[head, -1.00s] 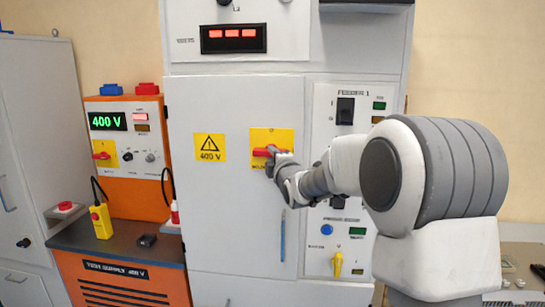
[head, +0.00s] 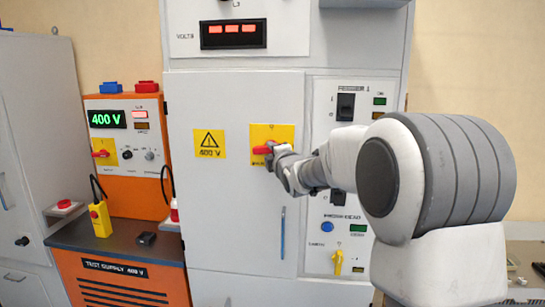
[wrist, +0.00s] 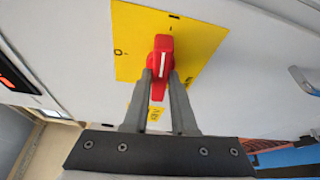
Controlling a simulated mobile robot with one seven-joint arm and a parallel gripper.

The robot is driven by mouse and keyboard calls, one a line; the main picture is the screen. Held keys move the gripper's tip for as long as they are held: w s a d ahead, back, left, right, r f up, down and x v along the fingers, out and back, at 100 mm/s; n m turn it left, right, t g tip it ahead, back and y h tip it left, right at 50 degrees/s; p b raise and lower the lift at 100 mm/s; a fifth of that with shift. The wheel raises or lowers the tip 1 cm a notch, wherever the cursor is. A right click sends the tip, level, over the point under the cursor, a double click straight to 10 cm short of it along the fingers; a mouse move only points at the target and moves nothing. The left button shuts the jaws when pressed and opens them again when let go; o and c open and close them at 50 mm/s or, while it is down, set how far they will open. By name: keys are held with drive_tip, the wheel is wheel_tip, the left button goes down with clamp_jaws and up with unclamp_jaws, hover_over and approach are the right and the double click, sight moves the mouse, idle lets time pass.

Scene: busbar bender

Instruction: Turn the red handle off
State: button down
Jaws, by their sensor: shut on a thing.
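The red handle (head: 262,150) sits on a yellow plate (head: 286,132) on the grey cabinet door. In the wrist view the red handle (wrist: 162,47) carries a white line along its length, pointing up the picture; the yellow plate (wrist: 128,42) has an O mark to its left and a mark at its top edge. In the head view the handle lies about level. My gripper (wrist: 161,78) is shut on the handle, one finger on each side. In the head view my gripper (head: 272,155) reaches it from the right and hides part of it.
A yellow 400 V warning sign (head: 209,144) is left of the plate. A blue door handle (head: 283,233) hangs below. A control panel (head: 320,215) is behind my arm on the right. An orange test supply (head: 140,180) with another small red handle (head: 101,154) stands left.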

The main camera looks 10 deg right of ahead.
drive_tip(key=shift+w+a+r+n+g+h+p, duration=0.25)
drive_tip(key=shift+n+g+h, duration=0.6)
drive_tip(key=shift+n, duration=1.15)
drive_tip(key=shift+s+a+r+n+g+h+p, duration=0.15)
drive_tip(key=shift+n+g+h+p, duration=0.6)
drive_tip(key=shift+n, duration=1.25)
drive_tip(key=shift+w+a+r+n+g+h+p, duration=0.1)
drive_tip(key=shift+n+g+h, duration=0.5)
drive_tip(key=shift+n+h, duration=0.95)
drive_tip(key=shift+f+n+y, duration=0.1)
drive_tip(key=shift+n+y, duration=0.35)
drive_tip(key=shift+n, duration=0.1)
drive_tip(key=shift+d, duration=0.1)
drive_tip(key=c, duration=0.7)
unclamp_jaws()
drive_tip(key=shift+s, duration=0.15)
drive_tip(key=v, duration=1.7)
